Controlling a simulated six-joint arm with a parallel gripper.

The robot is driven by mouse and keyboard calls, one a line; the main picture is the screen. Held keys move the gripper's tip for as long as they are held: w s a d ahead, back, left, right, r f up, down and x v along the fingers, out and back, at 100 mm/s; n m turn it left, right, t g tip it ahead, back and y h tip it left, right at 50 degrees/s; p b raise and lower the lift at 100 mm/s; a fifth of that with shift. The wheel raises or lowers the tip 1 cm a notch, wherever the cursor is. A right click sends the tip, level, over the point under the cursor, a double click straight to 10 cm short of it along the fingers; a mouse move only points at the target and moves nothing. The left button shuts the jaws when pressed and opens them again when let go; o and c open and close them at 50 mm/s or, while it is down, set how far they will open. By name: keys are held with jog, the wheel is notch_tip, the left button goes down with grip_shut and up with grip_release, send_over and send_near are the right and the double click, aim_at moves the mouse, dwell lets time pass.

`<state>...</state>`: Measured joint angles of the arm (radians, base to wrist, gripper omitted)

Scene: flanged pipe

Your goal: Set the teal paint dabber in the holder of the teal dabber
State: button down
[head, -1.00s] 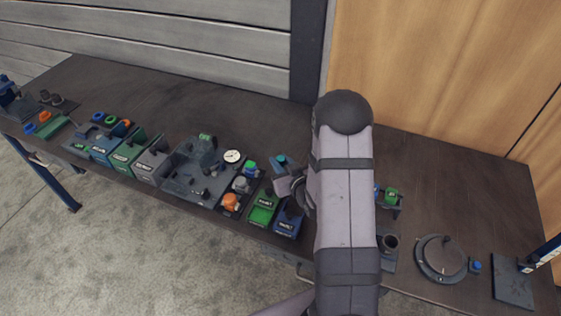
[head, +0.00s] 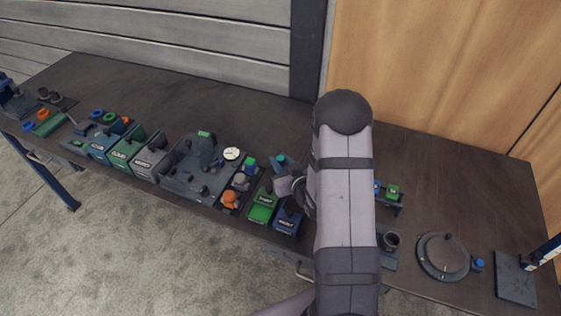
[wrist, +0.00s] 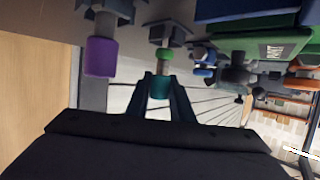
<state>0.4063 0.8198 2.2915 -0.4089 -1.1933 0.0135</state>
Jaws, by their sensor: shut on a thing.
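In the wrist view, my gripper (wrist: 163,92) is shut on the teal paint dabber (wrist: 159,84), with one finger on each side of its teal end. Its far end cannot be made out clearly. Just beyond it is a green-ended piece (wrist: 163,54) with a grey shaft under a dark bracket (wrist: 165,31). A purple dabber (wrist: 100,57) stands to the left with a grey shaft. In the head view, a teal spot (head: 281,159) shows beside my gripper (head: 284,184), and my forearm hides much of that area. I cannot tell which holder is the teal one.
Green (head: 263,207) and blue (head: 287,217) bins stand close in front of my gripper. A grey fixture (head: 190,172) with a white dial (head: 232,154) lies to the left. A round plate (head: 443,256) lies at the right. The table (head: 280,112) is clear at the back.

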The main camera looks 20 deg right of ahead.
aim_at(280, 158)
jog(key=shift+f+b, duration=0.95)
jog(key=shift+f, duration=0.1)
dwell(0.4)
jog(key=c, duration=1.1)
grip_release()
jog(key=shift+r, duration=0.1)
jog(key=shift+r+p, duration=2.65)
jog(key=shift+r, duration=0.8)
